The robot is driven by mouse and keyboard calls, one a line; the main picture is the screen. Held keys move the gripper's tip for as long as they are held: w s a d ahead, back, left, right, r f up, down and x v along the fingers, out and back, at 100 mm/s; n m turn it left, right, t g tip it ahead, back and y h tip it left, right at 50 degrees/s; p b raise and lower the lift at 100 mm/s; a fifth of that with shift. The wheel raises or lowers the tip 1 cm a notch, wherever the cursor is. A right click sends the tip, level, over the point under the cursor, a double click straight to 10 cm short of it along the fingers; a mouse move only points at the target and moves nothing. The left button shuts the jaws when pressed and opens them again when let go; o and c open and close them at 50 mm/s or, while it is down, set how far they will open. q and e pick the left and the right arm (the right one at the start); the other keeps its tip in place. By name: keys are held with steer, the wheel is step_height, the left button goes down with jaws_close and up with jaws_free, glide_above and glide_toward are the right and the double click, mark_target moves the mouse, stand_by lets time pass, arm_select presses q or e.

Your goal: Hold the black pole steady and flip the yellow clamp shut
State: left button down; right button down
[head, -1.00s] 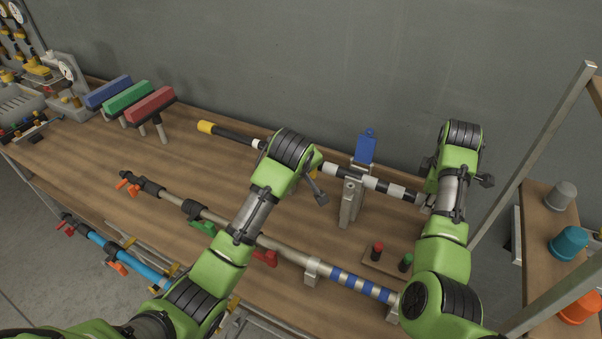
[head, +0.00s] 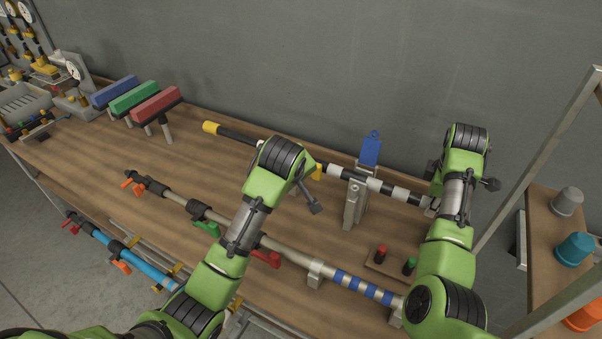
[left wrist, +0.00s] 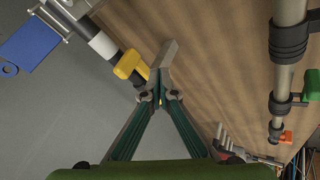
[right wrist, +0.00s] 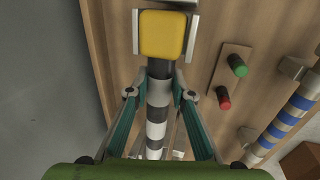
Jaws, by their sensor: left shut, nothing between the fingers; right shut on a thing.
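The black pole (head: 238,135), banded white, lies along the back of the bench with a yellow tip (head: 210,128) at its left end. It also shows in the right wrist view (right wrist: 157,114). My right gripper (right wrist: 160,95) is shut around the pole near its right end. The yellow clamp (left wrist: 130,63) sits on the pole in the left wrist view; a sliver (head: 318,171) shows beside my left wrist in the head view. My left gripper (left wrist: 160,97) is shut and empty close beside the clamp; whether they touch is unclear. My left wrist hides its fingertips in the head view.
A metal stand with a blue tag (head: 370,150) supports the pole. A yellow block (right wrist: 163,35) sits between metal brackets beyond my right fingers. Red (head: 381,250) and green pegs stand in front. A silver pole (head: 290,257) lies nearer. Bench between the poles is mostly bare.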

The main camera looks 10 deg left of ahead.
arm_select(q)
steer(key=d+v, duration=0.2)
steer(key=v, duration=0.8)
steer(key=shift+s+a, duration=0.1)
steer(key=shift+s, duration=0.05)
arm_select(e)
steer(key=c, duration=1.7)
jaws_free()
